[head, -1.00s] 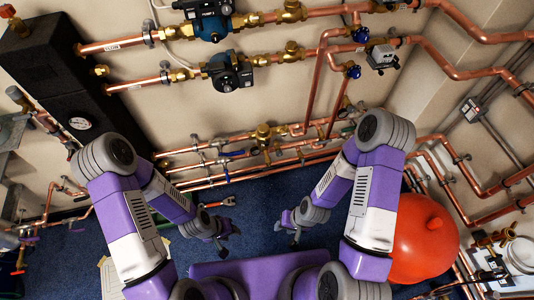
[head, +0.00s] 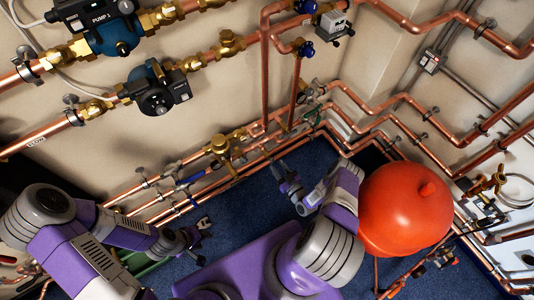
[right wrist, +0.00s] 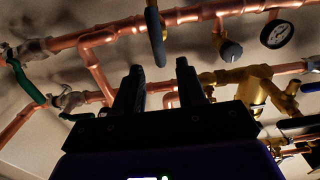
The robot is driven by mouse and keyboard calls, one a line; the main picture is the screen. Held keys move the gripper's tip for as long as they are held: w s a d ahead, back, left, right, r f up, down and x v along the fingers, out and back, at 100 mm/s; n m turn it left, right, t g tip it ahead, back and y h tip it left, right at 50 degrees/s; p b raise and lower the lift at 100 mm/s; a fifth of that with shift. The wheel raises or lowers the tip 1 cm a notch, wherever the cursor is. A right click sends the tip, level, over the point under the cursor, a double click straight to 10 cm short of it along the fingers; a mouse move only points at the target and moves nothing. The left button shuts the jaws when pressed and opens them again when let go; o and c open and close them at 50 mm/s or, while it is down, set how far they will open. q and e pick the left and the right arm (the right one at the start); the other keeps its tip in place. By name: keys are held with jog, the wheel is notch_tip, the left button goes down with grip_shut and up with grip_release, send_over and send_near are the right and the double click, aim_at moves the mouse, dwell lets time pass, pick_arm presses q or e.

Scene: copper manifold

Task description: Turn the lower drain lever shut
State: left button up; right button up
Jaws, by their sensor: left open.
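Several valve levers show on the copper pipes; I cannot tell which is the lower drain lever. In the head view a blue lever (head: 189,181) sits on the low wall pipes at the centre left, and a green lever (head: 314,112) sits near the corner. My right gripper (head: 278,168) is just in front of the low pipes. My left gripper (head: 204,224) is open and empty over the blue floor.
A red round vessel (head: 405,208) stands close to the right of my right arm. Copper pipes (head: 360,105) run along both walls into the corner. Brass fittings (head: 222,146) stick out from the low pipes. The blue floor (head: 240,212) between my grippers is clear.

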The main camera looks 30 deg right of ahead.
aim_at(273, 161)
jog(key=w, duration=0.2)
jog(key=w+b, duration=0.1)
jog(key=w, duration=0.1)
jog(key=w+b, duration=0.1)
jog(key=w, duration=0.2)
jog(key=shift+a, duration=0.25)
grip_shut()
